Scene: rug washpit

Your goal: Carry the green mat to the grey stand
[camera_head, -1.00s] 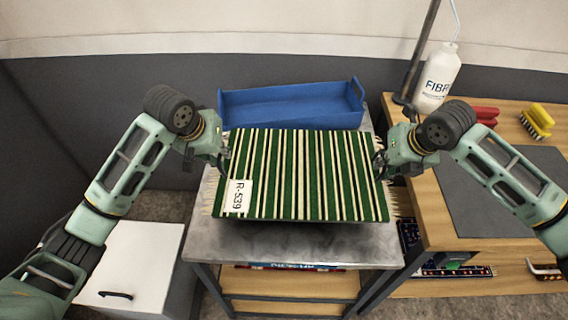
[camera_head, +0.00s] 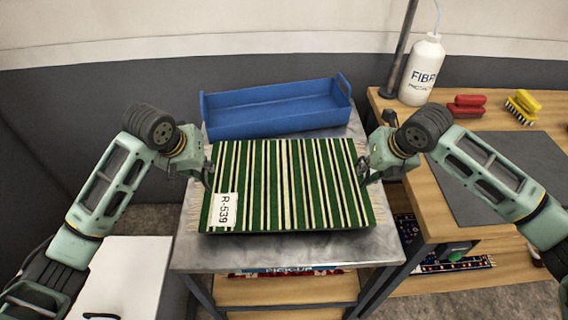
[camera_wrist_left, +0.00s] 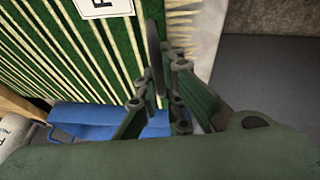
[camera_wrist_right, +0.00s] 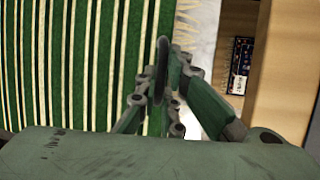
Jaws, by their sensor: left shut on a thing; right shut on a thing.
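The green mat (camera_head: 285,185) has cream stripes, fringed short ends and a white tag reading R-539. It lies flat and level over the grey stand (camera_head: 285,252), a metal-topped table with a PICK-UP sign on its front. I cannot tell whether the mat touches the top. My left gripper (camera_head: 208,176) is shut on the mat's left edge, and my right gripper (camera_head: 362,172) is shut on its right edge. The mat also shows in the left wrist view (camera_wrist_left: 60,50) and the right wrist view (camera_wrist_right: 80,60), beside the fingers.
A blue tray (camera_head: 275,108) sits on the stand behind the mat. A wooden bench (camera_head: 455,210) at right holds a white bottle (camera_head: 421,72), red brushes (camera_head: 466,105) and a yellow brush (camera_head: 522,106). A white cabinet (camera_head: 125,275) stands at front left.

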